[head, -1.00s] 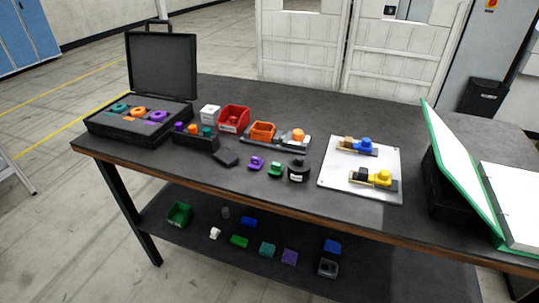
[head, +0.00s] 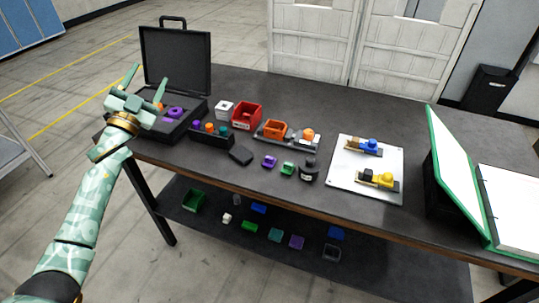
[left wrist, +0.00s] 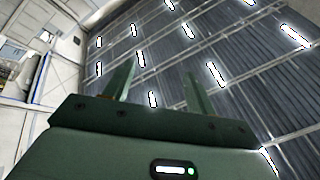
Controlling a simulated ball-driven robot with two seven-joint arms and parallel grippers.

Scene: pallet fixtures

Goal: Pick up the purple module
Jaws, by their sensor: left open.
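A small purple module (head: 269,161) lies on the dark table top, left of a similar green module (head: 288,169). A purple ring-shaped piece (head: 174,112) sits in the open black case (head: 190,126), and another purple piece (head: 195,125) is in a small black holder. My left gripper (head: 149,76) is raised in front of the case, hiding part of its contents. Its fingers are apart, empty and pointing up. In the left wrist view the open fingers (left wrist: 158,75) show against the ceiling. My right gripper is not in view.
The lower shelf holds several small bins.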

